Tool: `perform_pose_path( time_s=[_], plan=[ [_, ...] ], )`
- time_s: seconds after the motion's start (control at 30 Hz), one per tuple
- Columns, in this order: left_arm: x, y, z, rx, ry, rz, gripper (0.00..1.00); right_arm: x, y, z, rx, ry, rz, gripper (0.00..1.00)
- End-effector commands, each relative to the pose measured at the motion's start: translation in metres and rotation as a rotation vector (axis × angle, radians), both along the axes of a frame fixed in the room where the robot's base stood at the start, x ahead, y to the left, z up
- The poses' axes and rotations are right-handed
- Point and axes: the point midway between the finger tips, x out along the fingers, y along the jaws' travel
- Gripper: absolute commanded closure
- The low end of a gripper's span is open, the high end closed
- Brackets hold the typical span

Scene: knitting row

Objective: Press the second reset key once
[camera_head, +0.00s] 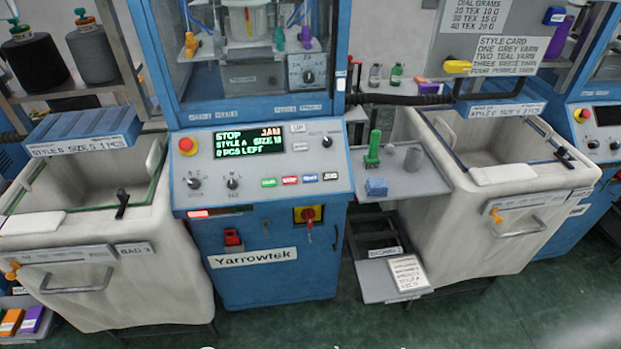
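A blue knitting machine stands in the middle with a sloped control panel (258,166). Its green-lit display (248,143) reads STOP, JAM, STYLE A and 0 PCS LEFT. Neither of my grippers is in view, and nothing covers the keys.
A red stop button (186,145) and dials share the panel. A left bin (100,250) and a right bin (480,215) flank the machine. A grey side tray (400,180) holds a green tool, blue block and grey cup. Another machine (600,130) stands at the right edge.

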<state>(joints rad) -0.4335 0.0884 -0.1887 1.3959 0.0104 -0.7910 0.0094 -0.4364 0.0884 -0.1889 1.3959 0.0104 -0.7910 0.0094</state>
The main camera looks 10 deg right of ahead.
Motion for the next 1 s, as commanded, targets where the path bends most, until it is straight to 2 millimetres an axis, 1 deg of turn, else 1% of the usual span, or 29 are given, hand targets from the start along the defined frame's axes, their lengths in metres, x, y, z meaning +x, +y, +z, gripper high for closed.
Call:
perform_pose_path(
  time_s=[0.47, 0.73, 1.0],
  plan=[
    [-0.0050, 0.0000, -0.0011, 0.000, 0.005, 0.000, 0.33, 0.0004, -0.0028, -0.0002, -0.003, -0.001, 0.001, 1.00],
    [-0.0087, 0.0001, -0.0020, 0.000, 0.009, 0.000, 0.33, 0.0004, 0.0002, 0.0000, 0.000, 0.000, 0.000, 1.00],
    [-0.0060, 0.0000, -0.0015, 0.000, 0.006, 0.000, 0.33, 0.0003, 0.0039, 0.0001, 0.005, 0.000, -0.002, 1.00]
  ],
)
